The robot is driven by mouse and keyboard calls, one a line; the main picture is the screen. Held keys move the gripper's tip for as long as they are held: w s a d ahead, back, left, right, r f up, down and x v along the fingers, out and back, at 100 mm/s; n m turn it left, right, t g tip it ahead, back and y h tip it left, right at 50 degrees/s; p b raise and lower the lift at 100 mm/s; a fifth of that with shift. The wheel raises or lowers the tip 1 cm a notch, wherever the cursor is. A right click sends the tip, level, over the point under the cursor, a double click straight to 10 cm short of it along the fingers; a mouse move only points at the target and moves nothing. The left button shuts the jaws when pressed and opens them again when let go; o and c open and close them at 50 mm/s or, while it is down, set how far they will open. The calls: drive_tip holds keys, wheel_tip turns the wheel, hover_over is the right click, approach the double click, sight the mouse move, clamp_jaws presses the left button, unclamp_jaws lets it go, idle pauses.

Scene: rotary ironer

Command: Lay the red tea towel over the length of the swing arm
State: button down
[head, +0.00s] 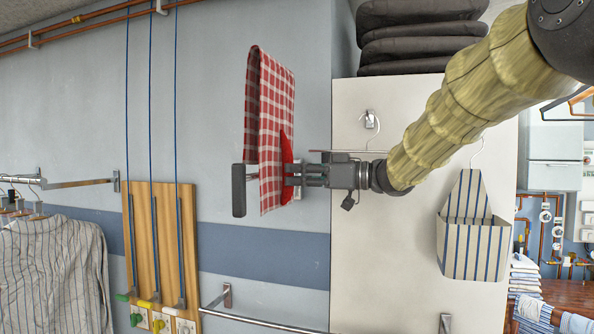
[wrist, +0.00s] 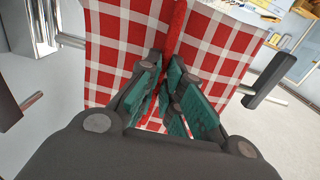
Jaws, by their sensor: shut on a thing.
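The red and white checked tea towel (head: 268,125) hangs long and narrow before the wall in the head view. In the wrist view the towel (wrist: 115,50) spreads to both sides of a plain red strip. My gripper (head: 290,175) is at the towel's right side, below its middle. Its green-padded fingers (wrist: 168,78) are shut on the red strip. The swing arm shows as a metal rod (wrist: 252,91) with a dark end grip (wrist: 270,76); this grip (head: 239,190) is left of the towel in the head view. The towel hides the rod's middle; I cannot tell whether it rests on it.
A wooden board (head: 140,240) with cords and coloured knobs is on the wall at left, beside a hanging striped shirt (head: 55,270). A metal rail (head: 250,318) runs below. A striped bag (head: 472,235) hangs on the white panel (head: 400,280) at right.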

wheel_tip(320, 180, down, 25)
drive_tip(key=b, duration=0.9)
drive_tip(key=shift+f, duration=0.15)
idle(1.8)
drive_tip(key=shift+f, duration=0.4)
idle(0.6)
drive_tip(key=c, duration=1.5)
unclamp_jaws()
